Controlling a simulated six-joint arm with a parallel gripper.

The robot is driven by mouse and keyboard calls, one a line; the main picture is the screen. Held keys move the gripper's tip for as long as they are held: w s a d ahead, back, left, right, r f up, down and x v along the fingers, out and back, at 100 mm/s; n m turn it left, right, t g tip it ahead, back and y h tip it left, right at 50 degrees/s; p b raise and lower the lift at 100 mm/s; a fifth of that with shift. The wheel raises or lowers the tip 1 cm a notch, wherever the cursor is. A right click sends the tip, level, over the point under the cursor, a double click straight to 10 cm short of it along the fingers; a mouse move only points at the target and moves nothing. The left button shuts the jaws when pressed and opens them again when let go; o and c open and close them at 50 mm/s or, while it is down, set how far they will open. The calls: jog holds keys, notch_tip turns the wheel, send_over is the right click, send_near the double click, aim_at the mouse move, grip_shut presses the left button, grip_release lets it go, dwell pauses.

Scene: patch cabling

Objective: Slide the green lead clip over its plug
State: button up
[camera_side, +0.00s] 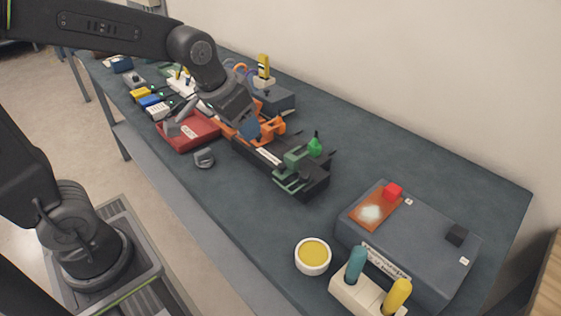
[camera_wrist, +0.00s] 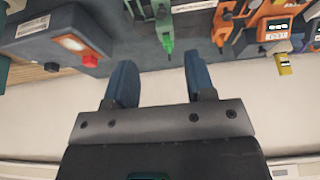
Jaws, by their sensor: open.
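A bright green piece with a dark pointed tip (camera_side: 315,147), which looks like the green lead clip, stands at the near end of a black strip. It also shows at top centre in the wrist view (camera_wrist: 165,30). A duller green holder (camera_side: 293,172) is beside it. I cannot tell the plug apart from these parts. My gripper (camera_side: 250,130) is over the orange part of the strip, to the left of the green piece. In the wrist view its blue fingers (camera_wrist: 161,85) are apart with nothing between them, and the green piece lies beyond them, not touching.
Orange holders (camera_side: 271,127) adjoin the green one. A red tray (camera_side: 205,138) and a grey ring-like part (camera_side: 204,158) lie at left. A grey box with a red button (camera_side: 430,250), a bowl of yellow (camera_side: 313,243) and a tool rack (camera_side: 345,297) stand nearer. The right back bench is clear.

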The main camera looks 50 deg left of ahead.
aim_at(282, 165)
jog(key=w+x, duration=0.1)
jog(key=x, duration=1.1)
jog(key=w+r+x, duration=0.1)
jog(key=x, duration=0.5)
jog(key=shift+w, duration=0.35)
jog(key=shift+c, duration=0.5)
grip_shut()
